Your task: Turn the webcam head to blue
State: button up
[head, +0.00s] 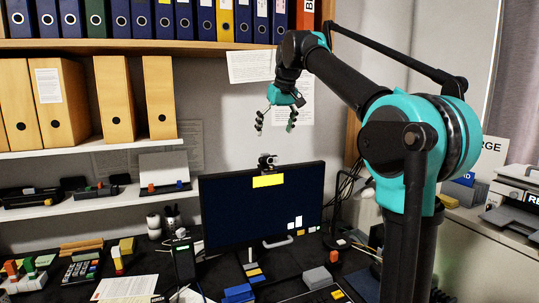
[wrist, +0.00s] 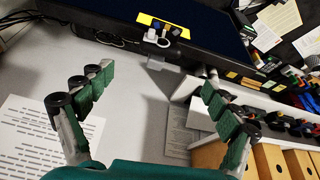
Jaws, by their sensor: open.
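The webcam (head: 267,161) sits on the top edge of the dark monitor (head: 235,208), above a yellow note (head: 267,181). In the wrist view the webcam (wrist: 158,38) is small, near the top centre, with the yellow note (wrist: 148,20) behind it. Small dark bluish and orange-brown spots show by the note; I cannot tell which way the webcam head faces. My gripper (head: 276,122) is open and empty, above the webcam and apart from it. Its two spread fingers also show in the wrist view (wrist: 155,80), with the webcam beyond and between their tips.
A shelf of binders (head: 155,20) runs along the top, with tan file boxes (head: 115,98) at the left. Paper sheets (head: 250,66) hang on the wall behind my gripper. The desk below holds a calculator (head: 80,268) and loose items. A printer (head: 515,205) stands at the right.

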aim_at(269, 156)
jog(key=x, duration=1)
jog(key=c, duration=1.2)
jog(key=shift+o, duration=0.2)
jog(key=shift+d+n+g+y, duration=0.1)
jog(key=shift+n+g+y, duration=0.2)
jog(key=shift+n, duration=0.8)
jog(key=shift+d+n+g+y, duration=0.1)
jog(key=shift+n+g+y, duration=0.2)
jog(key=shift+n, duration=0.8)
jog(key=o, duration=1.2)
jog(key=shift+c, duration=0.2)
jog(key=shift+r, duration=0.1)
jog(key=v, duration=1.1)
jog(key=shift+r, duration=0.35)
